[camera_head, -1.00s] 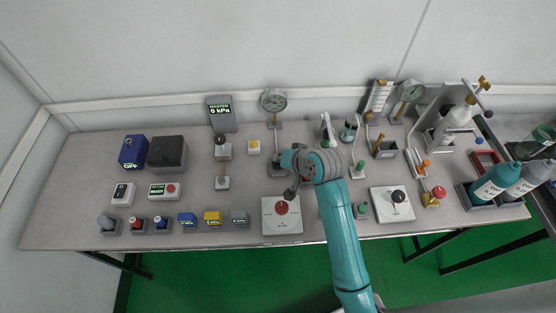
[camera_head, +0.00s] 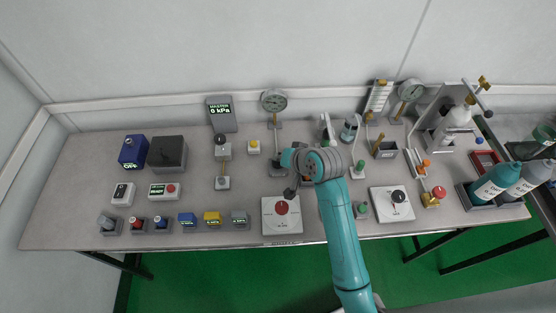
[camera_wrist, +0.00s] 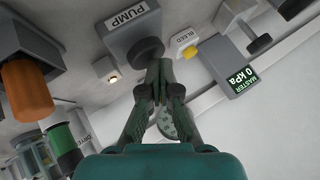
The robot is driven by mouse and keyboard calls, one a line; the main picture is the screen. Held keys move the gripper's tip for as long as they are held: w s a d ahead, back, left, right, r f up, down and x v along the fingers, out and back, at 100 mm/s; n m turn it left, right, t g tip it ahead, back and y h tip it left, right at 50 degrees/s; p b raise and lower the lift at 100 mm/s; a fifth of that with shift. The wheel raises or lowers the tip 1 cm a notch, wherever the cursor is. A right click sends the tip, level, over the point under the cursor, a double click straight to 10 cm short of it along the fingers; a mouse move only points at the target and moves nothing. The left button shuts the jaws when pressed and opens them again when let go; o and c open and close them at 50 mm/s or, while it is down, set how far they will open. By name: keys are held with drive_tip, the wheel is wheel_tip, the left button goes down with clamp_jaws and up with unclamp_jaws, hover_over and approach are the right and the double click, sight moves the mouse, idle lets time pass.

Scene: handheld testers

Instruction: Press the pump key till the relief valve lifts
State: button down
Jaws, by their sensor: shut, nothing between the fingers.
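The pump unit is a grey block labelled PUMP (camera_wrist: 126,18) with a dark rounded key (camera_wrist: 145,50), at the top of the wrist view. My gripper (camera_wrist: 160,68) is shut and empty, its tips close beside the key. I cannot tell whether they touch it. A round gauge (camera_head: 274,100) stands behind. I cannot make out which part is the relief valve.
A yellow bleed button (camera_wrist: 188,50) sits just beside the pump block. In the head view, a white plate with a red knob (camera_head: 281,208) lies near the bench's front edge.

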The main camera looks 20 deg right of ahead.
drive_tip(key=shift+r, duration=0.75)
drive_tip(key=shift+r, duration=2.5)
drive_tip(key=shift+s, duration=0.1)
